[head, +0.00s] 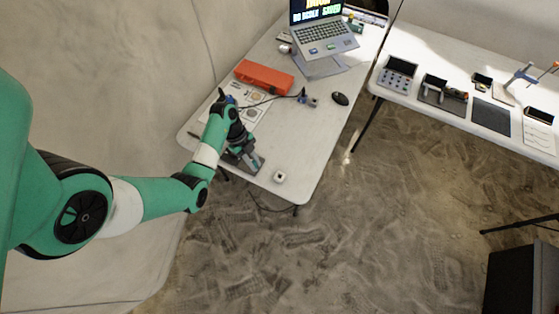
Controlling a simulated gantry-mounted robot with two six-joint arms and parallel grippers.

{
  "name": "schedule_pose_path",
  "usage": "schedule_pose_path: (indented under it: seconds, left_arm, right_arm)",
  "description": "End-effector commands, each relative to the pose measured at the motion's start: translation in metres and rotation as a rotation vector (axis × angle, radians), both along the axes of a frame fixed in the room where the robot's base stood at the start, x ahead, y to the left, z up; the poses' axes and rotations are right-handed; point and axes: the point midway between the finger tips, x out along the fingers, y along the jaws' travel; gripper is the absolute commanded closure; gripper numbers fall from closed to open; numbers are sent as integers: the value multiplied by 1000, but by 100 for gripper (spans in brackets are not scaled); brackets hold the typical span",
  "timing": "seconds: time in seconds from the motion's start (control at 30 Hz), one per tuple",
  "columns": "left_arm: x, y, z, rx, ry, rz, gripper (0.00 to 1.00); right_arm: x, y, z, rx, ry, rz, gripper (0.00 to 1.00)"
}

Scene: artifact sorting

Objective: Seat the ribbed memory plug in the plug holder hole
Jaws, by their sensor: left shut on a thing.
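My left gripper (251,158) points down over the front left part of the near white table, low over a dark flat piece (230,159). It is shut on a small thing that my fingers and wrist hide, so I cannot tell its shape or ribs. I cannot make out the ribbed memory plug or the plug holder hole for certain. My right gripper is not in view.
The near table (300,140) also bears an orange case (264,77), a printed sheet (252,103), a laptop (323,33), a black mouse (340,99) and a small white block (279,177). A second table at right holds several trays, including a grey one (396,77).

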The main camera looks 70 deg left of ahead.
Motion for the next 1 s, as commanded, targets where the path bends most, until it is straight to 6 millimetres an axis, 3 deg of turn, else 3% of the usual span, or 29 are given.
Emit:
schedule_pose_path:
  seconds: [0.03,0.13,0.23,0.4,0.57,0.8,1.0]
  left_arm:
    - [16,-3,-13,0,0,-8,100]
    - [45,-9,-26,0,-1,-7,100]
    - [62,-13,-52,-2,1,-4,100]
    - [82,-16,-72,0,-1,-2,100]
    - [85,-16,-73,0,0,0,100]
    - [89,-17,-108,-1,1,1,100]
    - [89,-17,-108,0,-1,0,100]
  right_arm:
    - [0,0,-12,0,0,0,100]
    - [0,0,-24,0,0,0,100]
    - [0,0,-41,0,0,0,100]
    - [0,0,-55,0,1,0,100]
    - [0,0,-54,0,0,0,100]
    - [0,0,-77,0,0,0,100]
    - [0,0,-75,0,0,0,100]
